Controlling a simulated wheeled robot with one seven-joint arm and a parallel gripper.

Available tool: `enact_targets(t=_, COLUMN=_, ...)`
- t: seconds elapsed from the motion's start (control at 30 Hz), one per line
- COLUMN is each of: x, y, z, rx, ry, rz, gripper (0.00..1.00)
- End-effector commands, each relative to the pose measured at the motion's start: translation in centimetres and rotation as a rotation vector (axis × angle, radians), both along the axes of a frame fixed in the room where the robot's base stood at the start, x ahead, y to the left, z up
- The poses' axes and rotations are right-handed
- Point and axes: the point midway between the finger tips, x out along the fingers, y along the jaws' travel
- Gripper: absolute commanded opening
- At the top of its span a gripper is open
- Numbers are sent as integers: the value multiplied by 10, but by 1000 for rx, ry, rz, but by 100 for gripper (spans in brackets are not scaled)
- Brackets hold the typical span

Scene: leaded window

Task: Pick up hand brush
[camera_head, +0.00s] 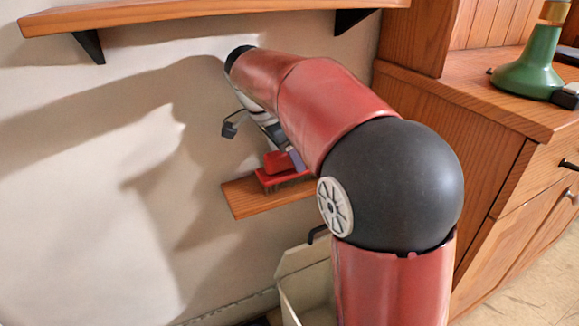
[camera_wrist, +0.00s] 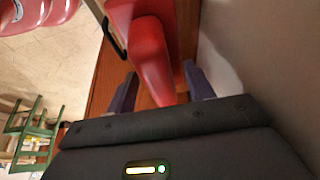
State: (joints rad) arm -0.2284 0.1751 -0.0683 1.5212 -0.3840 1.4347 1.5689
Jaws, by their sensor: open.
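The red hand brush (camera_head: 268,181) lies on a small wooden wall shelf (camera_head: 240,200), with dark bristles under its red body. In the wrist view, the red brush (camera_wrist: 152,65) has its handle pointing toward my gripper (camera_wrist: 160,90). The two dark fingers stand apart, one on each side of the handle, with gaps visible between them and it. My gripper is open and holds nothing. In the head view, my gripper (camera_head: 286,152) is right at the brush and partly hidden behind my red arm, which also covers the shelf's right part.
A longer wooden shelf (camera_head: 200,16) on dark brackets is above. A wooden cabinet (camera_head: 480,130) stands close on the right, with a green lamp-like object (camera_head: 530,72) on it. A pale open container (camera_head: 305,275) is below the small shelf. The wall is close behind.

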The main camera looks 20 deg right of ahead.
Motion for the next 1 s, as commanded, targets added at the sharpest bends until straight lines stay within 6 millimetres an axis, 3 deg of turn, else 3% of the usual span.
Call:
enact_targets(t=0.17, x=0, y=0, z=0, rx=0, ry=0, rz=0, gripper=53)
enact_targets(t=0.57, x=0, y=0, z=0, rx=0, ry=-1, rz=0, gripper=2)
enact_targets(t=0.83, x=0, y=0, z=3, rx=0, ry=-1, rz=0, gripper=2)
enact_targets(t=1.0, x=0, y=0, z=14, rx=0, ry=-2, rz=0, gripper=2)
